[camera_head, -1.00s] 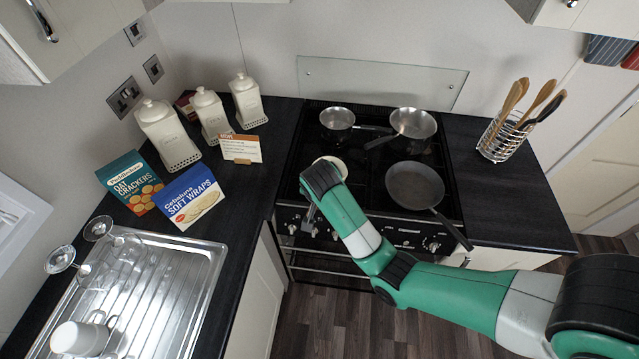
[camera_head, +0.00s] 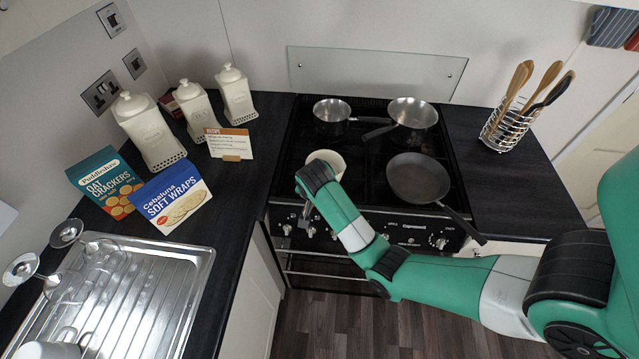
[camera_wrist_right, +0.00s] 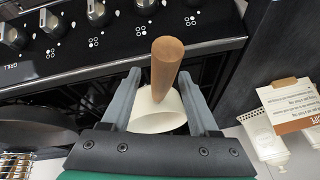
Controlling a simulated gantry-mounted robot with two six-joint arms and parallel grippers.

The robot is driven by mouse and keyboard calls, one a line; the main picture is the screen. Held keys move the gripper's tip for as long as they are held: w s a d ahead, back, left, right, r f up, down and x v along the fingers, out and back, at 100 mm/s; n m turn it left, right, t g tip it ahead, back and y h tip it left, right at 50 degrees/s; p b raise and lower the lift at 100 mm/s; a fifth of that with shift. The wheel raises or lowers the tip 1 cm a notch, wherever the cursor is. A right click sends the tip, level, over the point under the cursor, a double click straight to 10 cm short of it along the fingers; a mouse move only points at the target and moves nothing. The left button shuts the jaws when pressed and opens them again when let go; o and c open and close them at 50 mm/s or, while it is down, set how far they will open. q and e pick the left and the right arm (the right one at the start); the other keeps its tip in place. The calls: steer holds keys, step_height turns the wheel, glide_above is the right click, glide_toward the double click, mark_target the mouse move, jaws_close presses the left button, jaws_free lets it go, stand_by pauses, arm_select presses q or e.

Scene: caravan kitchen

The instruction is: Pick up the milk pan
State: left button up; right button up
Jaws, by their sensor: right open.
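The milk pan (camera_head: 327,160) is a small cream pan on the front left of the hob, partly hidden by my right arm in the head view. In the right wrist view its cream body (camera_wrist_right: 157,112) and brown wooden handle (camera_wrist_right: 166,66) show between the fingers. My right gripper (camera_wrist_right: 158,80) is open, with one finger on each side of the handle; I cannot tell whether either touches it. In the head view this gripper (camera_head: 306,211) is at the hob's front edge, largely hidden by its wrist. My left gripper is not in view.
A steel saucepan (camera_head: 331,112), a steel frying pan (camera_head: 413,113) and a dark frying pan (camera_head: 418,177) stand on the hob. Control knobs (camera_head: 437,241) line its front. A recipe card (camera_head: 230,142), canisters and food boxes stand on the left worktop; a utensil rack (camera_head: 508,130) stands right.

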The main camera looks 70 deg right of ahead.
steer(key=shift+r, duration=0.1)
jaws_close()
stand_by(1.3)
